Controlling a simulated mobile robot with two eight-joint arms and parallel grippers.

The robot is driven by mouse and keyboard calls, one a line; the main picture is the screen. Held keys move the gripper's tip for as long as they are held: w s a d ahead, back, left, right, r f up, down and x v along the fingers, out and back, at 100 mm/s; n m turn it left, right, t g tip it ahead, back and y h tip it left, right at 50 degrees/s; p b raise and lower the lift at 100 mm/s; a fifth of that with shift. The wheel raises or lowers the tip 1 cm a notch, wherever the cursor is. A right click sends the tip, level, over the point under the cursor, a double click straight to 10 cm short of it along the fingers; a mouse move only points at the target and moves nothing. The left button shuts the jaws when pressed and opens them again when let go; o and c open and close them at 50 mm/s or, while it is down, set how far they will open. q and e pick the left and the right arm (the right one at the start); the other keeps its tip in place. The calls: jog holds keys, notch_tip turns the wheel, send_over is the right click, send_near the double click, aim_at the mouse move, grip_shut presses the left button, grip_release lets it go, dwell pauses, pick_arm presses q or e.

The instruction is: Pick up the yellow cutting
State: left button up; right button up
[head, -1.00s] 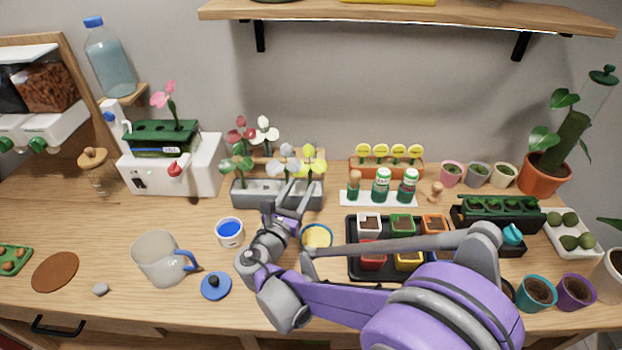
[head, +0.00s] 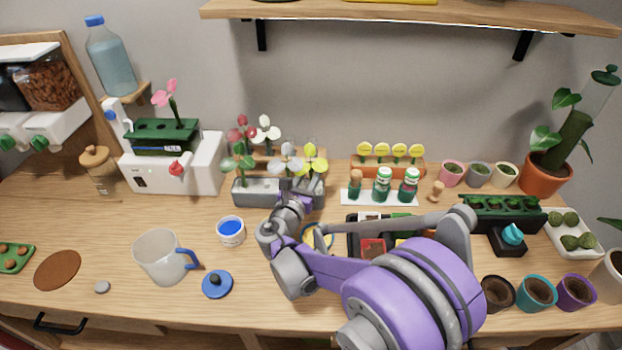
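The yellow cutting (head: 313,158) stands at the right front of a grey trough (head: 252,190) at the middle back of the table. Its yellow head and leaves show; its lower stem is partly hidden by my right gripper. My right gripper (head: 297,183) is at the trough's front right, close to the yellow cutting's stem. The fingers are small and partly hidden by the wrist, so I cannot tell whether they are open or touch the stem. My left gripper is not in view.
A blue-filled jar (head: 231,232), a clear jug (head: 163,257) and a blue lid (head: 217,284) stand left of my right arm. Green-capped bottles (head: 382,185) stand right of the trough.

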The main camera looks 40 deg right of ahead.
grip_shut()
